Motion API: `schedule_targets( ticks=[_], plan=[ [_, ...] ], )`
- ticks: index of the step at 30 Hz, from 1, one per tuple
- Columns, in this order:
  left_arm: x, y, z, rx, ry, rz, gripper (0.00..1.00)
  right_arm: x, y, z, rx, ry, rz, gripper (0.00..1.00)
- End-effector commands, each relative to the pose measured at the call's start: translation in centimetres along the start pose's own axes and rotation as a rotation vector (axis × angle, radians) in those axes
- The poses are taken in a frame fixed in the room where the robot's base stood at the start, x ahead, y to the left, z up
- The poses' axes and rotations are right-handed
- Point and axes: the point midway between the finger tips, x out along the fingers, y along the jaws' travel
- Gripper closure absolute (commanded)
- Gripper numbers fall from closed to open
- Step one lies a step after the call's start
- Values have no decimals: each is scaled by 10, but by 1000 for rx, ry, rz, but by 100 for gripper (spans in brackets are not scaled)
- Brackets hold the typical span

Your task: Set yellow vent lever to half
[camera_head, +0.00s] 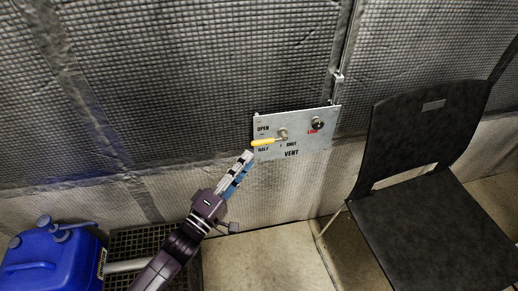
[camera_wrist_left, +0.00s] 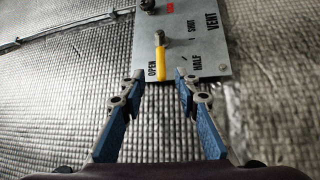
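The yellow vent lever (camera_head: 264,142) sits on a pale metal panel (camera_head: 314,148) marked OPEN, HALF, SHUT and VENT. From its pivot it points left and slightly down, between the OPEN and HALF words. In the left wrist view the lever (camera_wrist_left: 160,62) lies right beside OPEN, with HALF farther right. My left gripper (camera_head: 248,156) is just below and left of the lever's free end. In the left wrist view its fingers (camera_wrist_left: 159,79) are open, one on each side of the lever's end, with gaps showing. How deep the end reaches between them is unclear. My right gripper is out of view.
A dark round knob or lock (camera_head: 317,123) with a red label sits at the panel's upper right. A black chair (camera_head: 425,215) stands to the right. A blue canister (camera_head: 50,262) and a dark grated crate (camera_head: 150,240) are at lower left. Quilted grey wall surrounds the panel.

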Motion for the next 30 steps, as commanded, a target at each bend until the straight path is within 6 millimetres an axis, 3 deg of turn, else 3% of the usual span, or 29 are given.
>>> schedule_targets(
  ticks=[13, 24, 30],
  plan=[
    [65, -1, 0, 2, 2, -2, 70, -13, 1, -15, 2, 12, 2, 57],
    [72, -1, 0, 3, 2, -5, 70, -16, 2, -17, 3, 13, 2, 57],
    [72, -1, 0, 3, 2, -5, 91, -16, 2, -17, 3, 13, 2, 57]
  ],
)
